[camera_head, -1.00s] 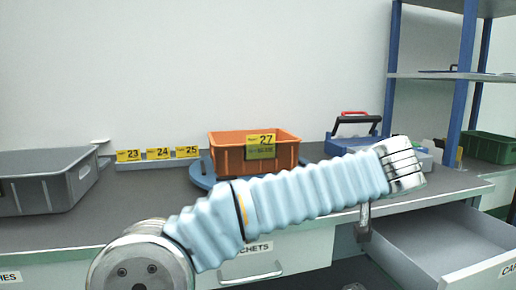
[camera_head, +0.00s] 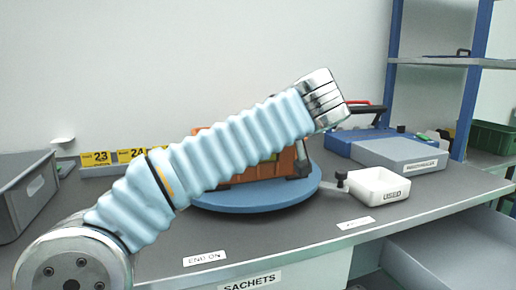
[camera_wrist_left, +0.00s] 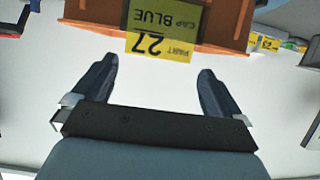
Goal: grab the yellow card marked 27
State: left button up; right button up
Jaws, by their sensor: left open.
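The yellow card marked 27 (camera_wrist_left: 160,46) appears upside down in the left wrist view, with a darker part reading CAP BLUE above. It is on the front of the orange bin (camera_wrist_left: 215,12). My left gripper (camera_wrist_left: 157,68) is open and empty, with its fingers pointing at the card's edge and apart from it. In the head view my left arm crosses in front of the orange bin (camera_head: 300,162) and hides most of the card; only a small yellowish patch shows. The left gripper's fingers are hidden there. My right gripper is not seen.
The bin stands on a blue round turntable (camera_head: 265,199). Yellow cards 23 (camera_head: 98,158) and 24 (camera_head: 131,155) stand left of it. A grey bin (camera_head: 30,195) is at far left. A drawer (camera_head: 440,255) is open below.

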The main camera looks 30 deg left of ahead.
pick_arm(q)
jog(key=x, duration=0.6)
jog(key=shift+w+f+p, duration=0.25)
jog(key=shift+f+p, duration=0.05)
jog(key=shift+p, duration=0.05)
jog(key=shift+a, duration=0.1)
jog(key=c, duration=0.7)
